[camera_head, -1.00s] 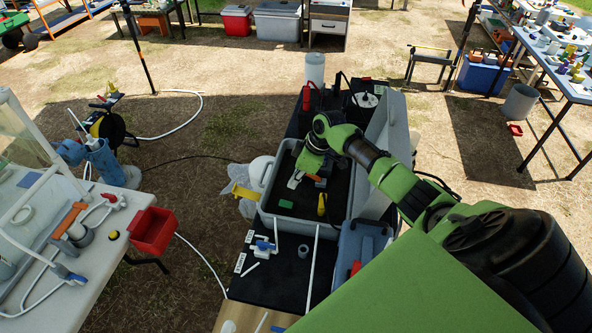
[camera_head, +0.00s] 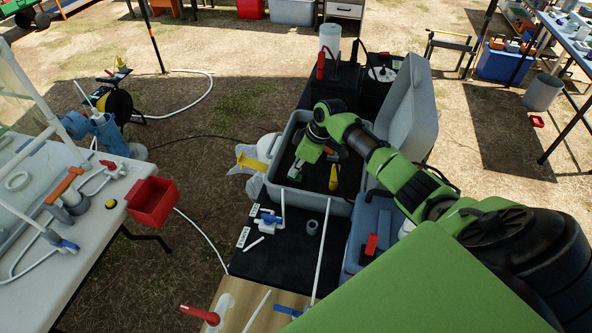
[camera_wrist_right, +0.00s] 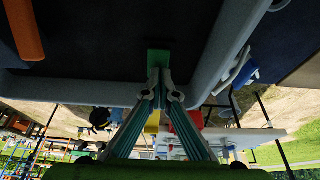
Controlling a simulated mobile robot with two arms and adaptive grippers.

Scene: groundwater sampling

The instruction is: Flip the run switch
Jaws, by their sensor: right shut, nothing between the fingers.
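A small green block, possibly the run switch (camera_head: 294,177), sits inside the open grey case near its left wall. In the right wrist view the green block (camera_wrist_right: 158,58) shows just beyond my fingertips. My right gripper (camera_head: 297,168) reaches down into the case, with its fingers together and empty. Its fingertips (camera_wrist_right: 160,77) meet at the block's near edge; I cannot tell whether they touch it. The open grey case (camera_head: 262,196) stands on a black table. My left gripper is not in view.
A yellow-handled item (camera_head: 333,178) stands in the case, right of my gripper. The case's raised lid (camera_head: 408,110) is at its right. A blue box (camera_head: 368,238) stands in front. Blue-and-white fittings (camera_head: 268,218) and a white pipe lie on the black tabletop. A red bin (camera_head: 152,202) hangs at left.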

